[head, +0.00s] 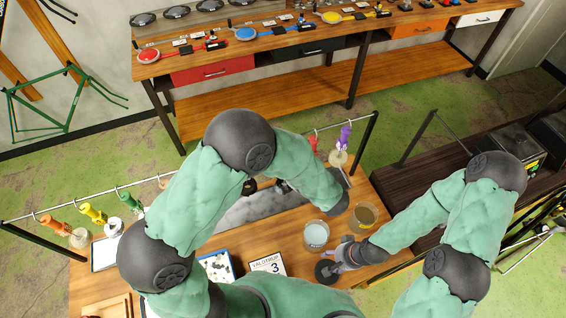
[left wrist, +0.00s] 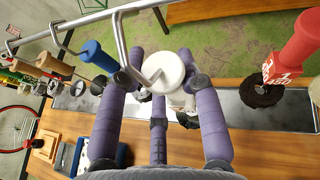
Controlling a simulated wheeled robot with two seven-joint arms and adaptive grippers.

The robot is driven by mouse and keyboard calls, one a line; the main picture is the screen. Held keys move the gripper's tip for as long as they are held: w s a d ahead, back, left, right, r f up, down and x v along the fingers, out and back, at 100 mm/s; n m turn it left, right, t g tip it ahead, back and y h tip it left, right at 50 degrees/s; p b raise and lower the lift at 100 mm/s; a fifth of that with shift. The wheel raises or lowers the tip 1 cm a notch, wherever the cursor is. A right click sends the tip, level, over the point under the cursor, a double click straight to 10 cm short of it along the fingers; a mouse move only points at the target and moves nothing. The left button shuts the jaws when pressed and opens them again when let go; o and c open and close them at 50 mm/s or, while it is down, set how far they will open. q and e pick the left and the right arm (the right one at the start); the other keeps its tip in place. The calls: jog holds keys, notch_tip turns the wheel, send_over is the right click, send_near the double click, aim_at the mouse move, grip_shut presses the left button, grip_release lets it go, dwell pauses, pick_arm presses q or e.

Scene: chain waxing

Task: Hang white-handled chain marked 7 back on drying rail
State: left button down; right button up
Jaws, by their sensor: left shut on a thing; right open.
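In the left wrist view, my left gripper (left wrist: 160,100) is shut on a white handle, whose round white end (left wrist: 165,72) shows between the purple fingers. The metal drying rail (left wrist: 122,42) and a bent hook are close in front of that end. I cannot tell whether the hook passes through the handle. No 7 is readable, and the chain below is hidden. In the head view, my left arm covers the left gripper and part of the rail (head: 40,210). My right gripper (head: 336,259) is open and empty over the table's right end.
A blue handle (left wrist: 98,57) hangs left of the left gripper and a red handle (left wrist: 302,38) right of it. A purple handle (head: 344,137) hangs at the rail's right end. Two beakers, one clear (head: 316,235) and one brown (head: 365,215), stand near the right gripper.

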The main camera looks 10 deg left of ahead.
jog(key=shift+w+a, duration=0.15)
jog(key=shift+r, duration=0.1)
pick_arm(q)
jog(key=shift+w+a+f+b, duration=0.35)
jog(key=shift+w+a, duration=0.1)
jog(key=shift+w, duration=0.25)
jog(key=shift+w+a+f+b, duration=0.3)
jog(key=shift+w+a, duration=0.2)
jog(key=shift+w, duration=0.15)
jog(key=shift+w+a+f+b, duration=0.35)
jog(key=shift+w+a, duration=0.1)
jog(key=shift+w, duration=0.25)
pick_arm(e)
jog(key=shift+f, duration=1.05)
pick_arm(q)
jog(key=c, duration=0.8)
grip_release()
jog(key=shift+o, duration=0.2)
